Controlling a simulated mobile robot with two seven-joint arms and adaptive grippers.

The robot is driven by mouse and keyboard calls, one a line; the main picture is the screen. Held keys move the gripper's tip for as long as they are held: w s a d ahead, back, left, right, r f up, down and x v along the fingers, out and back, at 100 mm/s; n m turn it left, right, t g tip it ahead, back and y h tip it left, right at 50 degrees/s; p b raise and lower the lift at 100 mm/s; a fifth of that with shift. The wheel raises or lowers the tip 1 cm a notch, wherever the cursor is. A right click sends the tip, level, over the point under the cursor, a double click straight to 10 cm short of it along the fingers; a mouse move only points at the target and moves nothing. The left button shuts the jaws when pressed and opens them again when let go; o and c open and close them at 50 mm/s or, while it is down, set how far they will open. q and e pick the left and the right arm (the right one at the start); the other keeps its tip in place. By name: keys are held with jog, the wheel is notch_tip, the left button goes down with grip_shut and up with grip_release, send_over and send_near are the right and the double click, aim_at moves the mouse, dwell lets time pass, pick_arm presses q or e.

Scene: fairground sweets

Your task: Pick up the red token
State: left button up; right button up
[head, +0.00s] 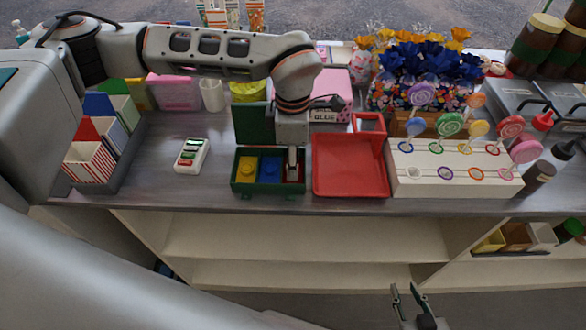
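A green box (240,187) with an upright lid (253,126) stands near the table's front edge. Its left compartment shows a yellow token (247,169) and its middle one a blue token (269,169). In its right compartment only a little dark red shows, perhaps the red token; my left gripper (292,165) covers most of it. That gripper points down into this compartment, and its finger gap cannot be made out. My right gripper (405,290) hangs low in front of the shelves, its two fingers apart and empty.
A red tray (349,190) stands just right of the box. Further right is a white lollipop stand (450,186). A small white device (192,155) and striped paper bags in a grey holder (113,168) are at left. Some table between device and box is bare.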

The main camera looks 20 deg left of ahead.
pick_arm(q)
jog(key=shift+f, duration=0.5)
jog(key=c, duration=0.6)
jog(key=shift+r, duration=0.1)
